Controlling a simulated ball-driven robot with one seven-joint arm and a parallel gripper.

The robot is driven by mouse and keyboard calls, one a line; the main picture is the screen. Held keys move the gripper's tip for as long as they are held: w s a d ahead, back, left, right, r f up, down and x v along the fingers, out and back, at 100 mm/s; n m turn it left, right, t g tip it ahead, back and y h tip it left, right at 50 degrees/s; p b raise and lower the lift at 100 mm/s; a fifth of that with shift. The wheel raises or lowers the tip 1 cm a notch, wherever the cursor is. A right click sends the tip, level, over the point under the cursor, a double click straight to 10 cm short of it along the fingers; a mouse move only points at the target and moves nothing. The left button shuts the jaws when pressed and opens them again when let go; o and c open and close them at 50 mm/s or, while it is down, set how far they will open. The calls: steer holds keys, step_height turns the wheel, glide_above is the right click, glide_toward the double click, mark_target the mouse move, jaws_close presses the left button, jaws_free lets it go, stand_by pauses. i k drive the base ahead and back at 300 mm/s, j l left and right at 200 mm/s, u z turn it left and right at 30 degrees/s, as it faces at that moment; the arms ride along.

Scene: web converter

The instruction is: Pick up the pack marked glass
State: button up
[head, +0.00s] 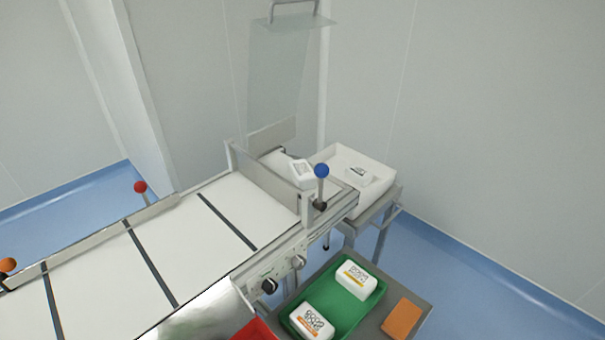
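Several white packs are in view, and their print is too small to read, so I cannot tell which is marked glass. One pack with a yellow band (356,279) lies in the back of a green tray (333,308). Another with an orange band (312,322) lies at the front of that tray. A third pack (300,173) is tilted at the far end of the conveyor. A fourth pack (359,176) with a dark mark lies in a white bin. My gripper is not in view.
The conveyor (190,235) has dark cross strips and side rails. Red (140,187), blue (322,171) and orange (8,265) knobs stand along it. The white bin (377,190) adjoins its far end. An orange block (402,319) and a red container (254,331) are near the green tray.

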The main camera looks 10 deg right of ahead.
mark_target(302, 175)
steer(key=i+l, duration=0.1)
steer(key=l, duration=0.2)
steer(key=i+l+u, duration=0.15)
steer(key=l, duration=0.15)
steer(key=i+l, duration=0.1)
steer(key=l, duration=0.25)
steer(key=i+l+u, duration=0.1)
steer(key=l, duration=0.2)
